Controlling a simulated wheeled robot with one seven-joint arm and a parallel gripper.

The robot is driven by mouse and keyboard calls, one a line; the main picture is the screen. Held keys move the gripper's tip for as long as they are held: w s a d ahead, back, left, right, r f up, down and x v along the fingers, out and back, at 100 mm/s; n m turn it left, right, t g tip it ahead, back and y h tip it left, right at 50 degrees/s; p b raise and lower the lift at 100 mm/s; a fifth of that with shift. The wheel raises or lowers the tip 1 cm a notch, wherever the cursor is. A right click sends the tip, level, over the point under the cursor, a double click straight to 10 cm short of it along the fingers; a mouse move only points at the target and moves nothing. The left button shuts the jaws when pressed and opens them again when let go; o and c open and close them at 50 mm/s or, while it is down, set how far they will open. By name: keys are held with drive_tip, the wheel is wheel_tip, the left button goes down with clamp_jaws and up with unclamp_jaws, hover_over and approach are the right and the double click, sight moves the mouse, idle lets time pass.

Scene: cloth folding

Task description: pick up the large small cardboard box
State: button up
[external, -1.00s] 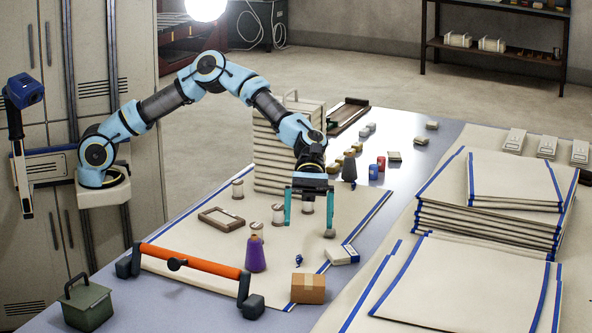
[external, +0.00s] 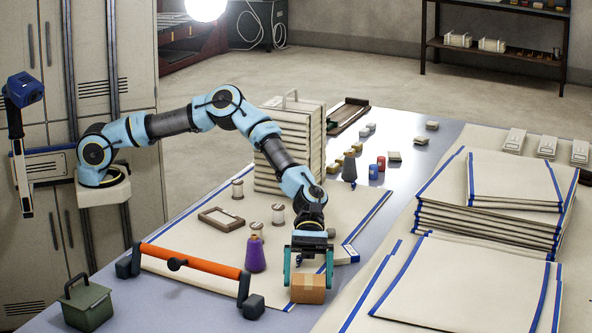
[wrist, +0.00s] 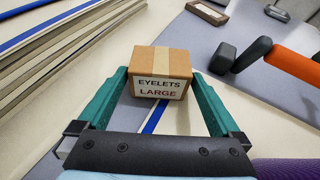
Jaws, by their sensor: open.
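The small cardboard box (external: 308,289) sits on the table near the front edge of the cloth. In the wrist view the box (wrist: 160,70) carries a label reading "EYELETS LARGE" and has a tape strip along its top. My gripper (external: 308,280) is open, pointing down at the box. Its two teal fingers (wrist: 158,95) show on either side of the box, with a gap visible by the left finger. I cannot tell whether either finger touches it. No other box with this label is in view.
An orange-handled bar (external: 195,262) lies left of the box, with a purple cone (external: 256,254) behind it. A green case (external: 87,304) stands at the front left. Stacked cloth panels (external: 455,278) lie to the right.

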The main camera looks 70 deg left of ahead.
sight(308, 288)
drive_tip(key=x, duration=0.3)
drive_tip(key=shift+d+f, duration=0.15)
drive_tip(key=c, duration=1.3)
